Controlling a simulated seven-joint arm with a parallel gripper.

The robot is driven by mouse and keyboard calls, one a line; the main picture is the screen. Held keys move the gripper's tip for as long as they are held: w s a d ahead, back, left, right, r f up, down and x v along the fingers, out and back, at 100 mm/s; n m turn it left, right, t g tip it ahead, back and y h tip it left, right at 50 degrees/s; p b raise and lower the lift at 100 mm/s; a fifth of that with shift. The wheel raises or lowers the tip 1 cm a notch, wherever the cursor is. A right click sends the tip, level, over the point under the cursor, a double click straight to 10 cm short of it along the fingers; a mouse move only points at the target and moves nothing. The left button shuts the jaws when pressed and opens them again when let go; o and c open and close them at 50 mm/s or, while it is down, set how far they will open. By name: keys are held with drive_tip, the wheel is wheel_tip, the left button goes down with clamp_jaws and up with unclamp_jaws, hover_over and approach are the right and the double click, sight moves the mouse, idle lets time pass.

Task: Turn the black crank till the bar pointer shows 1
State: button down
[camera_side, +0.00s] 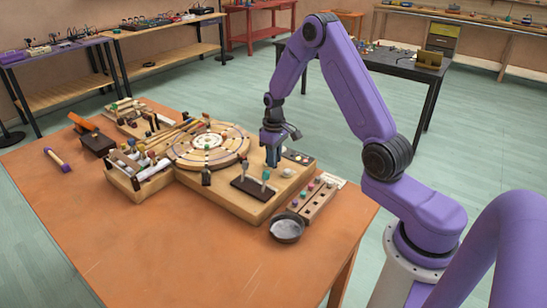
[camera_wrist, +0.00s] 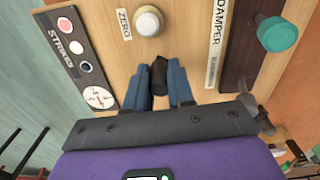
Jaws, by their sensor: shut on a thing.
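My gripper (camera_side: 272,157) reaches down to the right end of the wooden instrument base. In the wrist view its blue fingers (camera_wrist: 160,82) are closed on the dark knob of the black crank (camera_wrist: 159,72). The rest of the crank is hidden under the gripper. A small round white dial (camera_wrist: 98,97) sits at the end of the dark "STRIKES" panel (camera_wrist: 72,50). It has dark marks, but they are too small to read, and I cannot tell whether the bar pointer is there. In the side view the crank is hidden by the fingers.
A cream knob (camera_wrist: 149,21) labelled "ZERO" and a teal knob (camera_wrist: 277,34) by the "DAMPER" label are close to the fingers. The round ringed disc (camera_side: 208,143) lies left of my gripper. A small dark pan (camera_side: 286,228) is near the table's front edge. The orange table (camera_side: 150,250) is clear at the front left.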

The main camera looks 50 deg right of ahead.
drive_tip(key=shift+w+r, duration=0.1)
drive_tip(key=c, duration=1)
unclamp_jaws()
drive_tip(key=shift+o, duration=0.2)
wheel_tip(320, 180, up, 17)
drive_tip(key=shift+r, duration=0.15)
